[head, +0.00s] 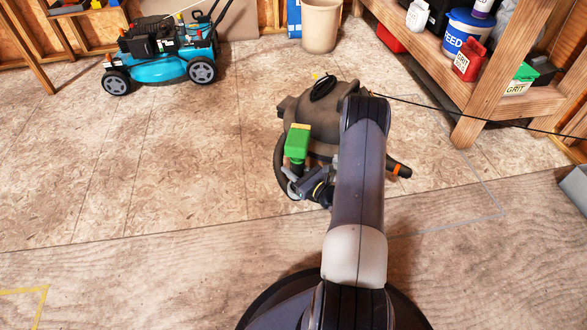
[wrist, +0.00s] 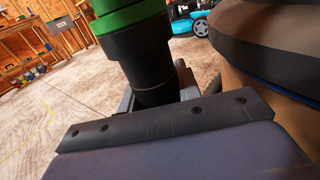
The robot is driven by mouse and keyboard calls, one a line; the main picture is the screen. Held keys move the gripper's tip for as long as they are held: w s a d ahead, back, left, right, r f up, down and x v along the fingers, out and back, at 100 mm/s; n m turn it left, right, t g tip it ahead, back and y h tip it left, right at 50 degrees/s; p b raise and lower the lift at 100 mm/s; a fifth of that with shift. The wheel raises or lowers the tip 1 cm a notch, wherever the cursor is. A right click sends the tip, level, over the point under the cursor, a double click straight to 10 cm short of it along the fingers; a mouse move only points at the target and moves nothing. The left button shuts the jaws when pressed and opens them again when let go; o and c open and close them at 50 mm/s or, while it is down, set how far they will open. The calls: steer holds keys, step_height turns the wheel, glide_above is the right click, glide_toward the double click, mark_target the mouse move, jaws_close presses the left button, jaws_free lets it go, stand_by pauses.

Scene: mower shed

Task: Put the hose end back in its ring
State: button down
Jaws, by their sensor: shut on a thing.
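The hose end (wrist: 148,62) is a black tube with a green collar, standing up between my jaws in the wrist view. My gripper (wrist: 158,97) is shut on its black lower part. In the head view the green part (head: 297,143) shows at the left front of the dark shop vacuum (head: 315,103), with my gripper (head: 299,178) just below it. The dark hose (head: 279,163) curves down the vacuum's left side. The vacuum's rounded body (wrist: 272,62) fills the right of the wrist view, close beside the hose end. I cannot make out the ring; my arm hides part of the vacuum.
A dark tube with an orange band (head: 400,170) sticks out right of the vacuum. A blue mower (head: 160,58) stands at the back left, a beige bin (head: 320,25) at the back. A wooden shelf (head: 470,85) stands at right. The left floor is clear.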

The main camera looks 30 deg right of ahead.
steer(key=shift+f, duration=0.3)
steer(key=c, duration=0.9)
jaws_free()
steer(key=p+v, duration=0.2)
steer(key=v, duration=0.8)
steer(key=shift+s+d, duration=0.1)
steer(key=shift+s, duration=0.25)
steer(key=shift+w, duration=0.1)
steer(key=b+x, duration=0.2)
steer(key=x, duration=0.8)
steer(key=shift+w+b, duration=0.3)
steer(key=shift+w, duration=0.05)
steer(key=shift+r+p, duration=0.45)
steer(key=shift+p, duration=0.05)
steer(key=shift+s+f, duration=0.1)
steer(key=shift+f, duration=0.05)
